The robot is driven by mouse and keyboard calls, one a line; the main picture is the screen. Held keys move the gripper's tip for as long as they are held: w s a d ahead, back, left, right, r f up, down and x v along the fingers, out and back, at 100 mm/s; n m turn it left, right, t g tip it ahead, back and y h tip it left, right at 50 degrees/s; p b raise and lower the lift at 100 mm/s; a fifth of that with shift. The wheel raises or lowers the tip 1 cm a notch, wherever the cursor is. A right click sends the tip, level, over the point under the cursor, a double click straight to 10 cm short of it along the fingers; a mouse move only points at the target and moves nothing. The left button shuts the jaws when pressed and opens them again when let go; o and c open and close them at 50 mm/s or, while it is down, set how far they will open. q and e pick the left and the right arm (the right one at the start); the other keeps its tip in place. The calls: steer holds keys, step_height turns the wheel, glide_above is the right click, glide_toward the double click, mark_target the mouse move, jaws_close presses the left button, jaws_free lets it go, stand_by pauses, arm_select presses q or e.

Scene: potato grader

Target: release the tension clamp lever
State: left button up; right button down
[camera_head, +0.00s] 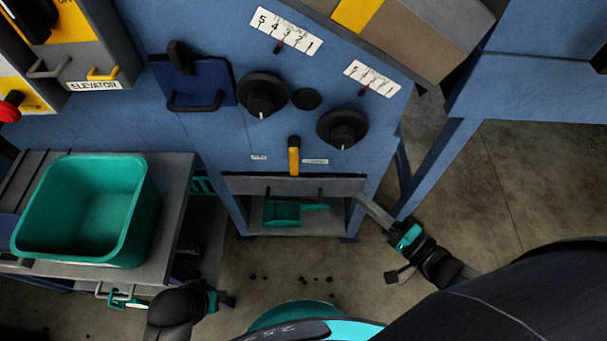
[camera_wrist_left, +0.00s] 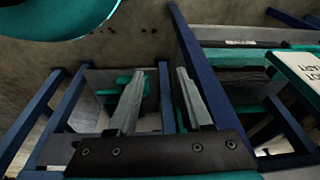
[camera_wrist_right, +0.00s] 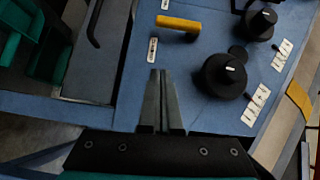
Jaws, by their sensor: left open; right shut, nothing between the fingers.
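The tension clamp lever appears to be the yellow-gripped lever (camera_head: 294,156) on the blue panel, between two small white labels too small to read.
Two black knobs (camera_head: 262,96) (camera_head: 342,129) with number scales sit above the lever. A black handle (camera_head: 195,105) is on a dark blue door. A green bin (camera_head: 131,222) stands on the bench at left.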

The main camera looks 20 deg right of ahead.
mark_target(294, 157)
arm_select(q)
steer(key=shift+w+a+r, duration=0.1)
steer(key=shift+w+r, duration=0.05)
steer(key=shift+w, duration=0.1)
arm_select(e)
steer(key=shift+w+a+r+y, duration=0.1)
steer(key=shift+a+r+y, duration=0.1)
steer(key=shift+r+y, duration=0.1)
steer(key=shift+w, duration=0.1)
arm_select(q)
step_height(294, 157, up, 7)
steer(key=w+t+b, duration=0.1)
steer(key=w+b, duration=0.1)
steer(key=b, duration=0.1)
steer(key=shift+d+r+b, duration=0.15)
steer(key=shift+d+b, duration=0.05)
steer(key=shift+b, duration=0.15)
arm_select(e)
steer(key=s+a+x, duration=0.1)
steer(key=a+x, duration=0.1)
steer(key=x, duration=1)
steer(key=shift+a, duration=0.4)
steer(key=shift+w+a+f+m, duration=0.1)
steer(key=shift+w+f+m, duration=0.05)
steer(key=shift+m, duration=0.25)
